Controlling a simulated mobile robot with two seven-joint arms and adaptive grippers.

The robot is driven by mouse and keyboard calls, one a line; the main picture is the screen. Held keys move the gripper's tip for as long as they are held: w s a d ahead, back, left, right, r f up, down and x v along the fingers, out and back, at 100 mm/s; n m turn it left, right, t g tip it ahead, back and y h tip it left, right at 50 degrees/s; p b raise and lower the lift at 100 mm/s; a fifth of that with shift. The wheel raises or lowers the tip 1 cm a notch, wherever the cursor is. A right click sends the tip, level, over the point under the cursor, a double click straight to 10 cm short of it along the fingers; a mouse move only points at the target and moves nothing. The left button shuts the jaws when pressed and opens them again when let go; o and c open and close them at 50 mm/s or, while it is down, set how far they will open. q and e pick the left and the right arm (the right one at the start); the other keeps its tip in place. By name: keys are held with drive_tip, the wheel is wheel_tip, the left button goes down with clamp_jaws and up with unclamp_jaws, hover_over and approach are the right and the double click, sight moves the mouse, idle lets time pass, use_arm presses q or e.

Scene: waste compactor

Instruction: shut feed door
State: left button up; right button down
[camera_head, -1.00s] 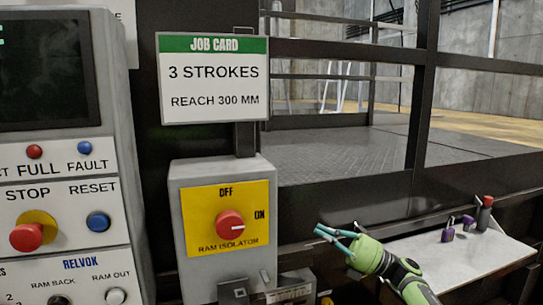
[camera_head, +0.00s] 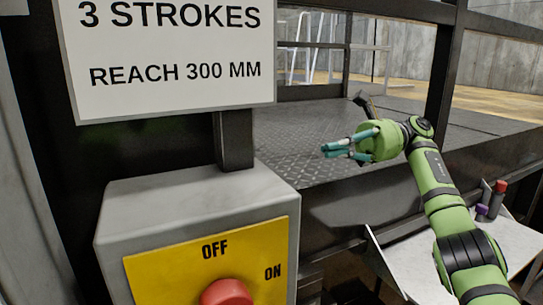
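My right gripper (camera_head: 325,151), with teal fingers on a green arm, reaches in from the right in the head view. No feed door can be clearly made out in this view. My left gripper is out of view.
The job card (camera_head: 175,75) and the isolator box (camera_head: 190,215) with its red knob (camera_head: 227,293) fill the left foreground. Dark rails (camera_head: 445,75) frame a chequered metal deck (camera_head: 300,155). A white shelf (camera_head: 420,262) at lower right carries a red-capped cylinder (camera_head: 497,197) and a purple item (camera_head: 482,211).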

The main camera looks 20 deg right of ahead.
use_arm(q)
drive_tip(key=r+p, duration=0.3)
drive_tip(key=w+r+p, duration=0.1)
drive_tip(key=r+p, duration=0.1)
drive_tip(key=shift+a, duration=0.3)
use_arm(e)
drive_tip(key=a, duration=1.2)
drive_tip(key=shift+a, duration=0.2)
drive_tip(key=shift+f, duration=0.1)
